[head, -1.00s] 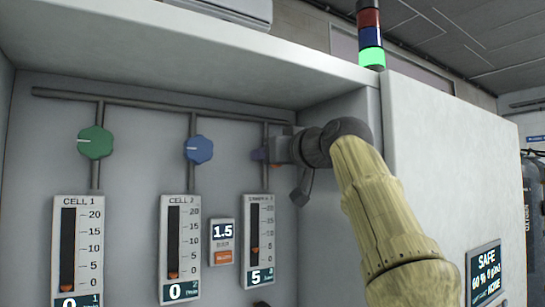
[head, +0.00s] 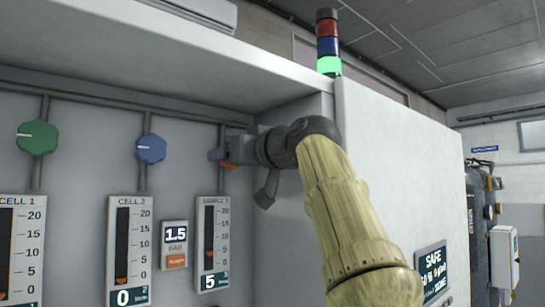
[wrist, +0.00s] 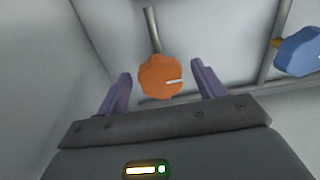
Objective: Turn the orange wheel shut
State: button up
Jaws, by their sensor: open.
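The orange wheel (wrist: 160,78) is a scalloped knob with a white pointer line, on a grey pipe. In the wrist view it sits between the two purple fingers of my gripper (wrist: 162,92), with a gap on each side. The white line points to the right there. In the head view my gripper (head: 222,156) is at the rightmost pipe, and only a small orange part of the wheel (head: 231,166) shows; the rest is hidden behind my gripper. My gripper is open around the wheel and does not visibly grip it.
A blue wheel (head: 151,149) and a green wheel (head: 37,137) sit on pipes to the left. Below are flow gauges; the right one (head: 213,245) reads 5, the CELL 2 one (head: 130,250) reads 0. A white cabinet wall (head: 400,170) stands close on the right. The stack light (head: 329,66) glows green.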

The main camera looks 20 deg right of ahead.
jog(key=b+v, duration=0.3)
jog(key=v, duration=1.1)
jog(key=shift+s+b, duration=0.3)
jog(key=shift+b, duration=0.1)
jog(key=shift+w+d, duration=0.1)
